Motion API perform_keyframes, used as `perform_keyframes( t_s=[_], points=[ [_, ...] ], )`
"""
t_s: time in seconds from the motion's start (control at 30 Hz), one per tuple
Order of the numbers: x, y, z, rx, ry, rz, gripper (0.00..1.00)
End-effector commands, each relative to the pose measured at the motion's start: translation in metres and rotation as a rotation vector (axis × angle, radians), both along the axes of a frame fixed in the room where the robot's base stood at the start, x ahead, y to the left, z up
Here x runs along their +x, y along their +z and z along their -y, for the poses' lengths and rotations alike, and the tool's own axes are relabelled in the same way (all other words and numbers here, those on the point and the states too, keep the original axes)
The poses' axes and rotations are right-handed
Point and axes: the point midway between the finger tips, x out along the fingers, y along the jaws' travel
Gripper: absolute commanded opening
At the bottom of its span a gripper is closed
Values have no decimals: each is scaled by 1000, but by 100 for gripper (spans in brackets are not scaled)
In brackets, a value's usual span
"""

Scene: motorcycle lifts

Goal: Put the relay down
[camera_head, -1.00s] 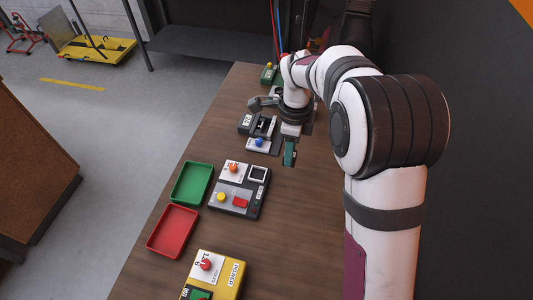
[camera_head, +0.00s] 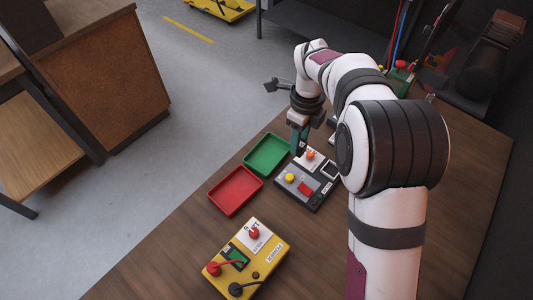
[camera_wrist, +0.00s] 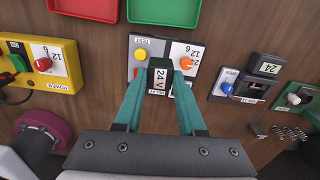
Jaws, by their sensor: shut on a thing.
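My gripper is above the table near the grey tester (camera_head: 294,200) and beside the green tray (camera_head: 252,164). The tester has an orange knob, a yellow button and a red part; it lies behind the relay in the wrist view (camera_wrist: 146,42). The red tray (camera_head: 236,190) lies next to the green one. In the head view the relay is hard to make out.
A yellow power box (camera_head: 270,236) with red and black plugs stands at the near end of the table.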

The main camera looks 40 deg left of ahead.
Motion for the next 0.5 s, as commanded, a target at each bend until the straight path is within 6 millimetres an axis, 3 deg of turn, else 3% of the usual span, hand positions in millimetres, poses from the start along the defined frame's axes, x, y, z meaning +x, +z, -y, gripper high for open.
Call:
perform_keyframes(
  t_s=[0.2,0.3,0.5],
  points=[
    [-26,-42,-62,-1,4,-1,0],
    [-33,-54,-81,0,2,0,0],
    [-38,-73,-91,-2,-1,-2,0]
  ],
)
